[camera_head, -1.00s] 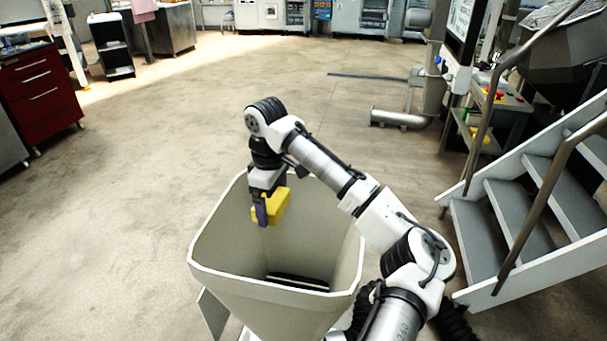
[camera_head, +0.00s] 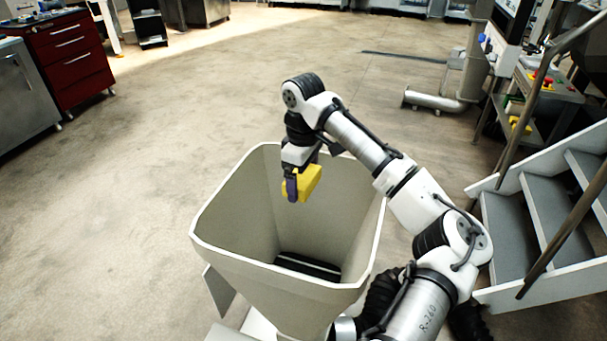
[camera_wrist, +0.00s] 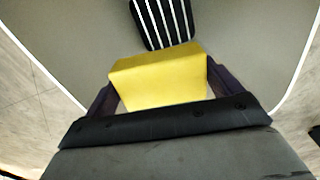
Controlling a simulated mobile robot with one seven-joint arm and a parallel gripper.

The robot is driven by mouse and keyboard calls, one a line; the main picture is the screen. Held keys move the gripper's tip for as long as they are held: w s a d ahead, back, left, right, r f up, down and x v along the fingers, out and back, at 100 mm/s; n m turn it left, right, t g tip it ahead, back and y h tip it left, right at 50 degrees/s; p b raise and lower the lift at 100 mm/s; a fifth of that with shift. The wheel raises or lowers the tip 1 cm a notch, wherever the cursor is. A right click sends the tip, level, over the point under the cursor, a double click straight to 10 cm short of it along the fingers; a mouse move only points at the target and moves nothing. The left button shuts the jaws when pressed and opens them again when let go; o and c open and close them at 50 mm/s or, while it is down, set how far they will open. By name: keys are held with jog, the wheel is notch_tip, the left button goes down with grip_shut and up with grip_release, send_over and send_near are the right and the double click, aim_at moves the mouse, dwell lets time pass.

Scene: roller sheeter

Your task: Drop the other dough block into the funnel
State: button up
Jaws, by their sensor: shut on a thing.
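The yellow dough block (camera_head: 309,182) is held between the fingers of my gripper (camera_head: 292,187). The wrist view also shows the yellow block (camera_wrist: 160,78) between the two dark fingers of my gripper (camera_wrist: 158,88). The pale funnel (camera_head: 228,262) is wide at the top and narrows downward. The block is over the funnel's opening, and the wrist camera looks down into it. Dark rollers with light stripes (camera_head: 308,267) lie at the funnel's bottom; they also show in the wrist view (camera_wrist: 162,22), beyond the block. No other dough block is visible.
Grey steps with a handrail (camera_head: 520,225) stand to the right of the funnel. A red drawer cabinet (camera_head: 70,55) is at the far left. The floor left of the funnel is clear.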

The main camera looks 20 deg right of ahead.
notch_tip(320, 180, down, 2)
jog(key=shift+f+b, duration=0.1)
jog(key=shift+b, duration=0.4)
jog(key=o, duration=0.9)
jog(key=shift+c, duration=0.2)
notch_tip(320, 180, up, 14)
dwell(0.7)
